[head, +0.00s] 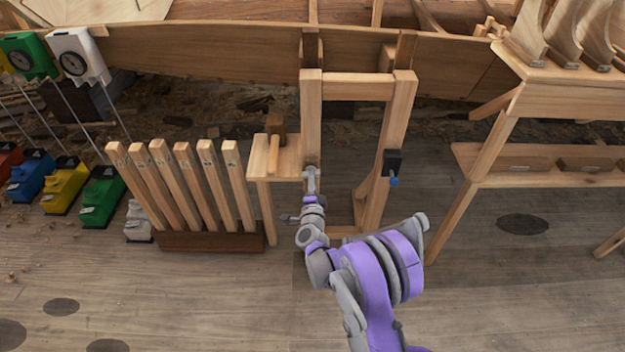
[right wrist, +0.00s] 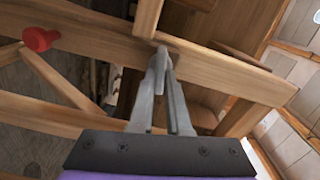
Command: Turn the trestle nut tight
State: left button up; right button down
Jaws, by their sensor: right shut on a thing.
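The wooden trestle (head: 398,105) stands upright in the middle of the head view, with two posts and a top rail. My right gripper (head: 311,172) is at the lower part of its left post, with the fingers pointing at the wood. In the right wrist view the fingers (right wrist: 160,62) are close together, with their tips at a wooden beam (right wrist: 215,68). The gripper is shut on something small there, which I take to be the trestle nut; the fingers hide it. My left gripper is out of view.
A black block with a blue knob (head: 393,181) sits on the trestle's right post. A rack of wooden slats (head: 190,190) and a small stand with a mallet (head: 276,125) are left of it. A wooden bench (head: 560,100) is right. A red knob (right wrist: 40,39) shows in the wrist view.

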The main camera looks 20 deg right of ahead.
jog(key=c, duration=0.9)
grip_release()
jog(key=shift+s, duration=0.1)
jog(key=p+v, duration=0.1)
jog(key=v, duration=0.9)
jog(key=shift+s+a, duration=0.1)
jog(key=shift+s, duration=0.2)
jog(key=shift+o, duration=0.3)
